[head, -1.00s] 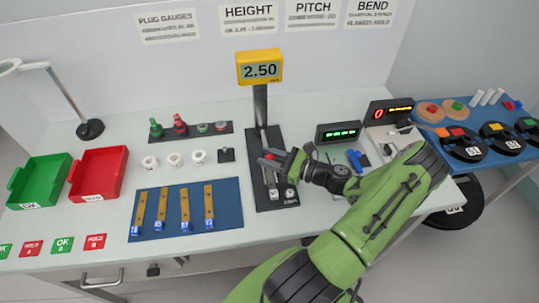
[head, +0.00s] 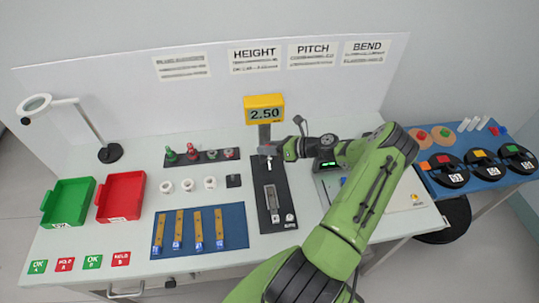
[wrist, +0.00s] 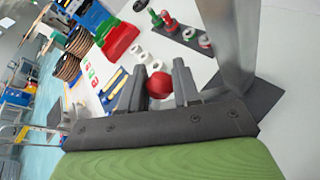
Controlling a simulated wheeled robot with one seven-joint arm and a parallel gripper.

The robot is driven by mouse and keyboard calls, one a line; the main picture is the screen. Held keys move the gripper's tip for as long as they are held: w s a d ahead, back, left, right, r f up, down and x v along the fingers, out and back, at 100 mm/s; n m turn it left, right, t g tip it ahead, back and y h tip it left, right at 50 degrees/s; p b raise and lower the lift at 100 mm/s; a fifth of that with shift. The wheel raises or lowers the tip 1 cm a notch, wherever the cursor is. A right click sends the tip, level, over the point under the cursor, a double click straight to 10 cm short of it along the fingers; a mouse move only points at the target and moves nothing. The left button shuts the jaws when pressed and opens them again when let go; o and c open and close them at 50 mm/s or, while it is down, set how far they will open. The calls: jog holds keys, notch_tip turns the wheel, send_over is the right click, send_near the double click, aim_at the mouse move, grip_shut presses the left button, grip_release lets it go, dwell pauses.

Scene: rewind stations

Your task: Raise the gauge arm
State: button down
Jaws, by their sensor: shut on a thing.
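The height gauge has a yellow display (head: 264,108) reading 2.50, a grey column (head: 264,134) and a black base (head: 283,215). My gripper (head: 272,150) is beside the column, well above the base. In the wrist view a round red knob (wrist: 160,85) sits between the two fingers, and my gripper (wrist: 160,92) is shut on it. The knob appears to belong to the gauge arm. The gauge arm itself is mostly hidden by my gripper in the head view.
A blue mat (head: 238,238) with several brass strips lies left of the base. A green tray (head: 90,188) and a red tray (head: 139,193) stand further left. Plug gauges (head: 192,152) sit behind. A green-lit readout (head: 327,166) is close right of my gripper.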

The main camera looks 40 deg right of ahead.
jog(key=shift+w+d+r, duration=0.25)
jog(key=shift+w+d, duration=0.1)
jog(key=shift+w, duration=0.2)
jog(key=shift+w+d+r, duration=0.2)
jog(key=shift+w+d, duration=0.15)
jog(key=shift+w, duration=0.15)
jog(key=c, duration=0.8)
grip_release()
jog(key=shift+f, duration=0.1)
jog(key=shift+c, duration=0.2)
jog(key=b+v, duration=0.1)
jog(key=v, duration=1.4)
jog(key=shift+s+d, duration=0.25)
jog(key=shift+s, duration=0.05)
